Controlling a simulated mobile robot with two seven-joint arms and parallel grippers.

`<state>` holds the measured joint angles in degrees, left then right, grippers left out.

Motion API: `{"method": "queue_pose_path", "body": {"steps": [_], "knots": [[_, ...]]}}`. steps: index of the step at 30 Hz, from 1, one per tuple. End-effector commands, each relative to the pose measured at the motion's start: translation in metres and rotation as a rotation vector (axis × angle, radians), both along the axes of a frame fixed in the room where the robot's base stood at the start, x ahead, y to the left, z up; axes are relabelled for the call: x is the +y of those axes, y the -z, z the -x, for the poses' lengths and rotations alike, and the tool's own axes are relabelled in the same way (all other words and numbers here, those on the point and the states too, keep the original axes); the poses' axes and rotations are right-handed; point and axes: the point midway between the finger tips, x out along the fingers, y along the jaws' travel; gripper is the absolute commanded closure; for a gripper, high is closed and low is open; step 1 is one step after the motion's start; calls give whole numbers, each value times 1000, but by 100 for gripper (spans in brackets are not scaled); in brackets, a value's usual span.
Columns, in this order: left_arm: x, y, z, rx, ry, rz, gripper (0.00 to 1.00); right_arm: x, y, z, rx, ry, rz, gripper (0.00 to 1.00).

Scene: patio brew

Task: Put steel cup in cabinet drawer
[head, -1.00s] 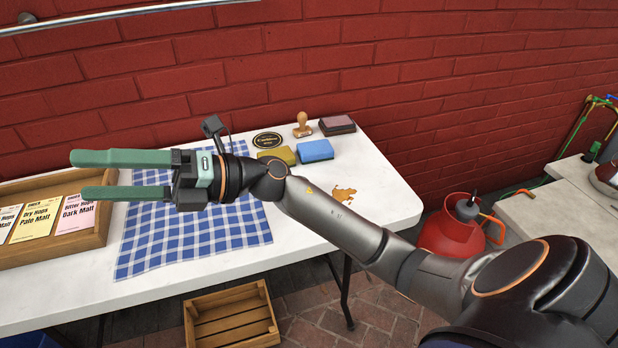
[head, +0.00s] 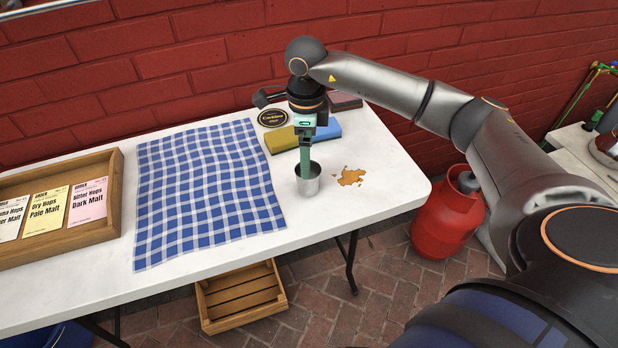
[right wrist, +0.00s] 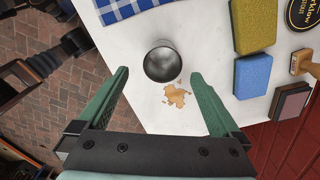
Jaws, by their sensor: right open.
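The steel cup (head: 309,184) stands upright on the white table, beside a brown spill. It also shows in the right wrist view (right wrist: 162,64), with its open mouth toward the camera. My right gripper (head: 305,172) points down over the cup, its green fingers seen edge-on and overlapping the cup's rim in the head view. In the right wrist view my gripper (right wrist: 160,76) is open, with one finger to each side of the cup's line and nothing held. The cup seems to lie just beyond the fingertips. The cabinet drawer and my left gripper are not in view.
A blue sponge (head: 326,131) and a yellow sponge (head: 281,140) lie just behind the cup. A checkered cloth (head: 205,195) and a wooden tray of cards (head: 112,200) lie left. A red gas bottle (head: 446,215) stands right of the white table (head: 385,165).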

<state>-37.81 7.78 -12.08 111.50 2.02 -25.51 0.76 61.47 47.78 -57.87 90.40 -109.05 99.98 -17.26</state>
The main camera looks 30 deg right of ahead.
Motion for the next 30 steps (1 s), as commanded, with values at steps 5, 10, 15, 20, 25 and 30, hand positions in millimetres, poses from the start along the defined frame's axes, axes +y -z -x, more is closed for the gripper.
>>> {"method": "queue_pose_path", "body": {"steps": [5, 10, 15, 20, 25, 30], "knots": [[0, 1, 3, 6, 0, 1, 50, 1, 23, 0, 1, -1, -2, 0], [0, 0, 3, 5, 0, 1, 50, -1, 36, 0, 2, -1, -1, 0], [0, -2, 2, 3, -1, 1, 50, -5, 62, -1, 3, 0, -2, 0], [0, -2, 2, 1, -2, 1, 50, -4, 77, -2, 0, -1, -4, 0], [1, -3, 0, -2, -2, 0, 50, -4, 79, -2, -2, -1, -4, 0], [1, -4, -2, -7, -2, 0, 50, -4, 79, -2, -2, -1, -4, 10]]}}
